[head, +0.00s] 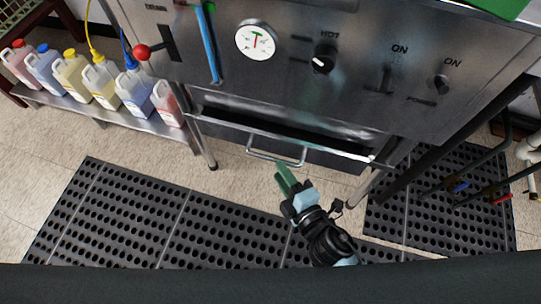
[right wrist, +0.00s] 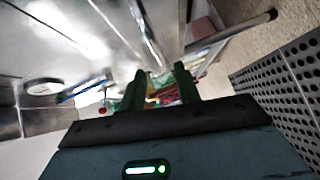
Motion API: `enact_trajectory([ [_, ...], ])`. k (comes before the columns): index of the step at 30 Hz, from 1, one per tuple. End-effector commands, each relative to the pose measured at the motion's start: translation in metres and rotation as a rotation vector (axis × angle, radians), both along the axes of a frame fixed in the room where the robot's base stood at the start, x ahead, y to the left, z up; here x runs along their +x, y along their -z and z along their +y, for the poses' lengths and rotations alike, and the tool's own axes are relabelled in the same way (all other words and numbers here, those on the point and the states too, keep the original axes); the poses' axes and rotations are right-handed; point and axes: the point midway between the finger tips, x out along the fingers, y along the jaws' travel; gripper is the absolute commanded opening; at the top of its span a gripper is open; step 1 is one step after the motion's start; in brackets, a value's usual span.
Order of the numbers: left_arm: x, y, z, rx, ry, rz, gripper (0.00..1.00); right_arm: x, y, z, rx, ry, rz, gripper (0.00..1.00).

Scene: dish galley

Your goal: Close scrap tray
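The scrap tray (head: 225,122) is a metal drawer low in the front of the steel dish machine. It stands partly pulled out, with a dark gap showing behind its front edge. A bar handle (head: 272,159) sticks out from its front. My right gripper (head: 284,176), with green fingers, is just below and in front of the handle in the head view. I cannot tell if it touches the handle. In the right wrist view the green fingers (right wrist: 160,82) stand apart with nothing clearly held between them. My left gripper is not in view.
The machine's panel (head: 350,45) has a dial, knobs and a red-knobbed lever (head: 142,52). Several chemical jugs (head: 103,82) stand on a low shelf (head: 95,112) at left. Black perforated mats (head: 130,215) cover the floor. Pipes (head: 480,190) run at right.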

Motion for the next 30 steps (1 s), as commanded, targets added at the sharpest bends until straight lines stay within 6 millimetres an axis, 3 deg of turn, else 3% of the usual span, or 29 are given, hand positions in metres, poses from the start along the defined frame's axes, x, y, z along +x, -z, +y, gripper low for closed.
enact_trajectory([
  [12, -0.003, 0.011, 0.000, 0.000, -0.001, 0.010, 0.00, 0.049, 0.009, 0.025, 0.002, 0.000, 0.001, 0.33],
  [24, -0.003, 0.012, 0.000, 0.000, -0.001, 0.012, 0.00, 0.055, 0.009, 0.029, 0.002, 0.001, 0.001, 0.33],
  [30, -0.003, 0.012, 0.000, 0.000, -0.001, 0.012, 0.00, 0.055, 0.009, 0.029, 0.002, 0.001, 0.001, 0.08],
])
